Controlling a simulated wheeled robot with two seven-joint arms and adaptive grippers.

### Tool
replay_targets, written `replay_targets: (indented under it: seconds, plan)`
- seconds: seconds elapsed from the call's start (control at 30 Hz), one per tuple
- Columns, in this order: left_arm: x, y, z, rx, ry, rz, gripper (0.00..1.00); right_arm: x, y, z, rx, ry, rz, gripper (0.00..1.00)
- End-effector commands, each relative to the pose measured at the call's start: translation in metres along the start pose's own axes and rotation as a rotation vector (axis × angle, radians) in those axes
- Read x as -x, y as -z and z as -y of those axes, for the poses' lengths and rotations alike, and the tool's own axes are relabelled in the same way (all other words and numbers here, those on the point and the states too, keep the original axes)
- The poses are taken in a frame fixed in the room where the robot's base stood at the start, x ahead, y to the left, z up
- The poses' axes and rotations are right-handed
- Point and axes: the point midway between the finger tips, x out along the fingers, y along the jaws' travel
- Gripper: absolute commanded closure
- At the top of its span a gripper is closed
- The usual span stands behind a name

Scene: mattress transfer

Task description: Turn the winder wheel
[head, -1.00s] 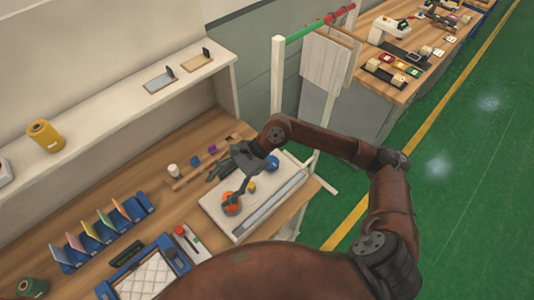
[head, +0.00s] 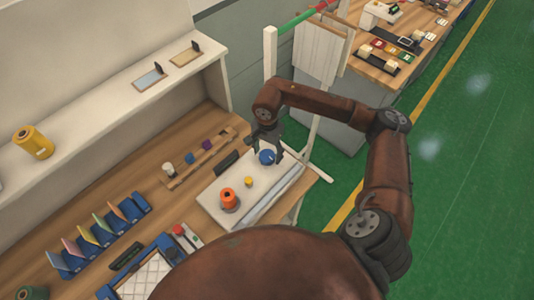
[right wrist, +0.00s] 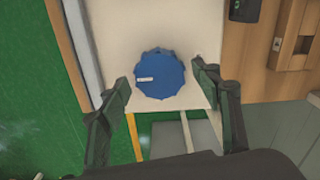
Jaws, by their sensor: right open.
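The winder wheel (head: 267,157) is a blue, scalloped knob at the far right end of a white board (head: 212,201). In the right wrist view the wheel (right wrist: 160,74) lies ahead of the fingertips and between their lines, with a small white mark on its face. My right gripper (head: 268,150) is open around or just above the wheel; in the right wrist view the fingers (right wrist: 162,80) stand apart on both sides, and I see no contact. An orange spool (head: 229,198) and a small yellow piece (head: 249,181) stand on the same board. My left gripper is not in view.
The board lies on a wooden bench (head: 107,205) with blue card holders (head: 97,236) and a blue-edged tray (head: 150,276) to the left. A white post (head: 270,75) rises behind the wheel. Green floor (head: 460,200) is free at the right.

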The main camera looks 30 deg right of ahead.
Motion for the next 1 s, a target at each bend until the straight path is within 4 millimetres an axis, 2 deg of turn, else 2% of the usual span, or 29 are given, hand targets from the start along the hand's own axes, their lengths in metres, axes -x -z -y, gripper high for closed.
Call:
replay_targets:
  seconds: [0.13, 0.4, 1.0]
  plan:
    - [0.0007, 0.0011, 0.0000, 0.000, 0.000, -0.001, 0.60, -0.0084, -0.0008, 0.0001, 0.001, 0.000, 0.001, 0.41]
    - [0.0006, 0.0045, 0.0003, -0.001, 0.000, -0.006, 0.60, -0.0096, -0.0010, 0.0005, 0.002, 0.000, 0.001, 0.42]
    - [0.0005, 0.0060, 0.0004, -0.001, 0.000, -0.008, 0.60, -0.0093, -0.0012, 0.0005, 0.002, 0.000, 0.001, 0.83]
